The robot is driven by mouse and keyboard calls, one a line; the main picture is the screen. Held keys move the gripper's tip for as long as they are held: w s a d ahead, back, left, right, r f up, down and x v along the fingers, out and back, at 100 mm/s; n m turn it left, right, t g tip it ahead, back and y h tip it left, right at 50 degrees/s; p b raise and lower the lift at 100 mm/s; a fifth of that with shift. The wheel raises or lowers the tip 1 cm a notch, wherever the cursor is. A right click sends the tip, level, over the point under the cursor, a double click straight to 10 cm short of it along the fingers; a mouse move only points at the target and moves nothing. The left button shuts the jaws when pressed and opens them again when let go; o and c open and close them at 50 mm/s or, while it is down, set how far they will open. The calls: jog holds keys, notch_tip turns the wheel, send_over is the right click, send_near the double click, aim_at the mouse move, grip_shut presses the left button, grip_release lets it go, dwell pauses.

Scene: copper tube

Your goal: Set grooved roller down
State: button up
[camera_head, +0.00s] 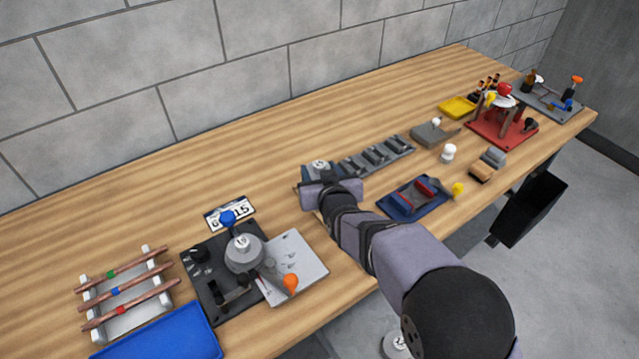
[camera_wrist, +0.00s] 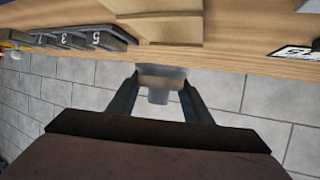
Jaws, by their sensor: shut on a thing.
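In the wrist view, a grey stepped roller (camera_wrist: 160,84) sits between the two fingertips of my gripper (camera_wrist: 160,92), which is shut on it. The roller looks blurred, and its grooves cannot be made out. In the head view, my gripper (camera_head: 320,178) is over the middle of the bench, at the left end of a dark numbered rack (camera_head: 376,157). The arm hides most of the grip there. A pale wooden tray (camera_wrist: 160,28) shows close by in the wrist view. I cannot tell whether the roller touches anything below.
Left of my gripper are a number plate (camera_head: 229,213), a dark bending fixture (camera_head: 205,262), a grey plate (camera_head: 305,262), copper tubes on a white rack (camera_head: 125,285) and a blue tray (camera_head: 165,340). A blue vise tray (camera_head: 410,203) lies right. The back of the bench is clear.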

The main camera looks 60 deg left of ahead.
aim_at(320, 164)
jog(key=shift+r, duration=2.6)
